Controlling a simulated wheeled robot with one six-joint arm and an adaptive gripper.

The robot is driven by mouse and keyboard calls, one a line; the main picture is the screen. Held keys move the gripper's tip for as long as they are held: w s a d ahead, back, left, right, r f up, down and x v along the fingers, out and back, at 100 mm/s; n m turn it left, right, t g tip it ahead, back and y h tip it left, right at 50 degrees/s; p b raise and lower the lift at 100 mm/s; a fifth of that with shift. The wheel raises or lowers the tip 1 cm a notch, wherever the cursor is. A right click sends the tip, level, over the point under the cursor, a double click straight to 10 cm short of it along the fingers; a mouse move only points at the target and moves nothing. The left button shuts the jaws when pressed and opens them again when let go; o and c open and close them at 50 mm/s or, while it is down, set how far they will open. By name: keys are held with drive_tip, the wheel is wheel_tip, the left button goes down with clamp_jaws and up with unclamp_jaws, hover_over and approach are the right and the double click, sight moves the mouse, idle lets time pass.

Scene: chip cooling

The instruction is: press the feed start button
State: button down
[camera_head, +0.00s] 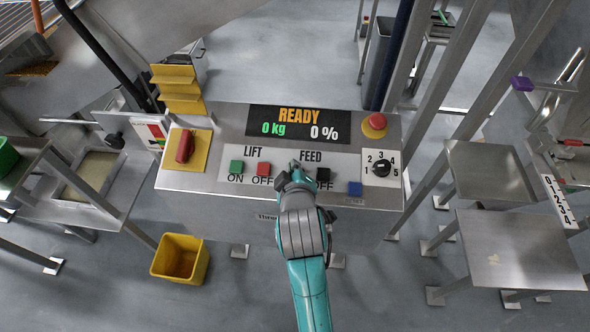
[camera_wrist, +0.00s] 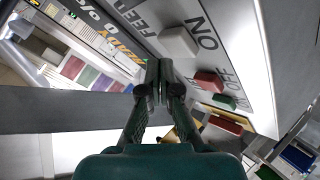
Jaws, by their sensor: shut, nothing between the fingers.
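The control panel (camera_head: 228,151) has a FEED section with a black OFF button (camera_head: 323,175) at its right. The FEED ON button is hidden behind my gripper (camera_head: 296,168) in the head view. In the wrist view a white button (camera_wrist: 178,42) sits beside the word ON, near the FEED lettering. My gripper also shows in the wrist view (camera_wrist: 159,68), its fingers shut together and empty. The fingertips are close to the white button, and I cannot tell whether they touch it. The display (camera_head: 300,123) reads READY, 0 kg and 0 %.
Left of FEED are the green LIFT ON button (camera_head: 236,166) and the red LIFT OFF button (camera_head: 263,169). A red emergency button (camera_head: 375,122), a selector dial (camera_head: 381,168) and a blue button (camera_head: 355,188) are at the right. A yellow bin (camera_head: 181,258) stands on the floor.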

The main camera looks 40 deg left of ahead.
drive_tip(key=shift+f, duration=0.2)
idle(0.6)
drive_tip(key=shift+w+f, duration=0.1)
drive_tip(key=shift+f, duration=0.15)
drive_tip(key=shift+w+a+f, duration=0.15)
drive_tip(key=shift+f, duration=0.35)
idle(0.9)
drive_tip(key=shift+r, duration=0.2)
drive_tip(key=shift+s+r, duration=0.25)
drive_tip(key=shift+r, duration=0.5)
drive_tip(key=r, duration=0.1)
drive_tip(key=s+r, duration=0.1)
drive_tip(key=r, duration=0.1)
drive_tip(key=d+r, duration=0.1)
drive_tip(key=shift+s+r, duration=0.15)
drive_tip(key=shift+r, duration=0.25)
idle(0.8)
